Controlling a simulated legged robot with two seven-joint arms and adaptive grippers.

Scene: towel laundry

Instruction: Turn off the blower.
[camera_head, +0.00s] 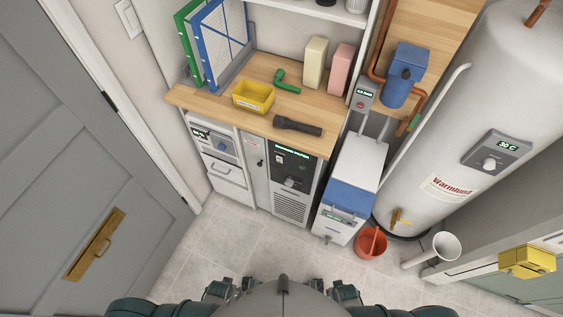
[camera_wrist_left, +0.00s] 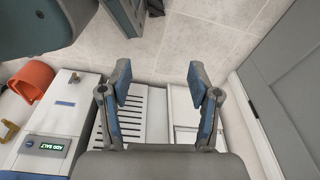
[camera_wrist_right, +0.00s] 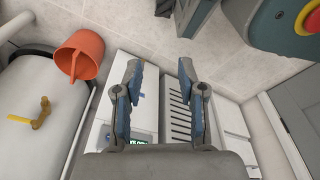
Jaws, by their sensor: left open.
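No part is readably labelled as a blower. A cabinet with a black control panel (camera_head: 293,165), a lit text line, a knob (camera_head: 290,183) and a slotted grille (camera_head: 292,208) stands under the wooden counter in the head view. A slotted grille also shows in the left wrist view (camera_wrist_left: 130,117) and the right wrist view (camera_wrist_right: 181,118). My left gripper (camera_wrist_left: 158,82) is open and empty above the floor side of the units. My right gripper (camera_wrist_right: 160,76) is open and empty, also apart from them.
A white and blue softener box (camera_head: 350,185), an orange bucket (camera_head: 370,243) and a tall water tank (camera_head: 480,110) stand to the right. A drawer unit (camera_head: 220,160) stands left. A yellow bin (camera_head: 254,96) and a flashlight (camera_head: 297,126) lie on the counter. The floor (camera_head: 235,250) in front is clear.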

